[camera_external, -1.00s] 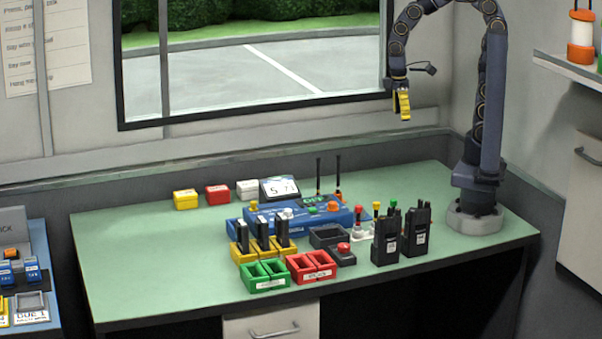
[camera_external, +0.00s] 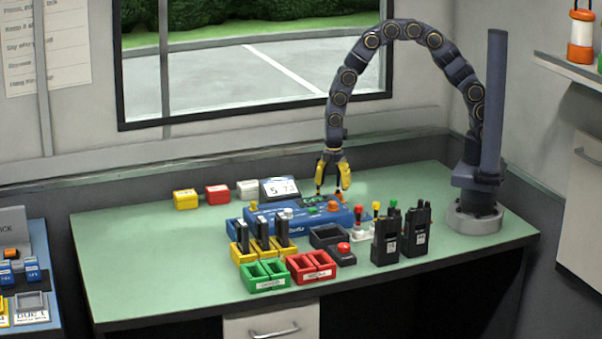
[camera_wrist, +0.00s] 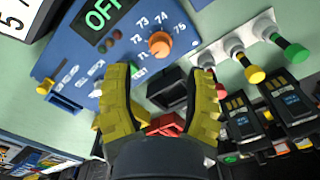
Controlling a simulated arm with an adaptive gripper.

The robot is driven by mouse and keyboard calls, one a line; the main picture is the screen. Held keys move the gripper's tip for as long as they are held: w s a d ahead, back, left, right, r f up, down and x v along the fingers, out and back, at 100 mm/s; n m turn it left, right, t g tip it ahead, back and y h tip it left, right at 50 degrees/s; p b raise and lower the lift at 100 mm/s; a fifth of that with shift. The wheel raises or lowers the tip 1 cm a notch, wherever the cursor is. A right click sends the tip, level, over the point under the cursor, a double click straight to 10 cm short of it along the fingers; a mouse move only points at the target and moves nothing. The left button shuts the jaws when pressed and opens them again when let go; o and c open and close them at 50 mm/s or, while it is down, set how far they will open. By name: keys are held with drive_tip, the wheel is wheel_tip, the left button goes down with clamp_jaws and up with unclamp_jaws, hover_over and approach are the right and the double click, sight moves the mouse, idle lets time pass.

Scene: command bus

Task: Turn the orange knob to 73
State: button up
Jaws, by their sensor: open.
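The orange knob (camera_external: 333,207) sits on the blue console (camera_external: 292,225) on the green desk. In the wrist view the knob (camera_wrist: 160,44) has numbers up to 75 around it, with 73 near its top. I cannot tell which number the knob points to. My gripper (camera_external: 331,190) is open, fingers pointing down, above the console near the knob. In the wrist view its two yellow fingers (camera_wrist: 162,82) are spread and empty, and the knob is ahead of them, untouched. A green display (camera_wrist: 103,14) on the console reads OFF.
Toggle levers with red, yellow and green (camera_wrist: 297,53) tips stand right of the knob. Two black radios (camera_external: 386,240) stand at the front right. Yellow battery holders and green and red bins (camera_external: 312,267) are in front. The desk's left side is clear.

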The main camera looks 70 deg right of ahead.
sight(333, 202)
wheel_tip(333, 202, down, 5)
drive_tip(key=shift+f, duration=0.2)
clamp_jaws()
idle(0.3)
drive_tip(key=m, duration=0.4)
drive_tip(key=shift+m, duration=0.4)
drive_tip(key=m, duration=0.4)
drive_tip(key=shift+m, duration=0.3)
drive_tip(key=m, duration=0.4)
drive_tip(key=shift+m, duration=2.1)
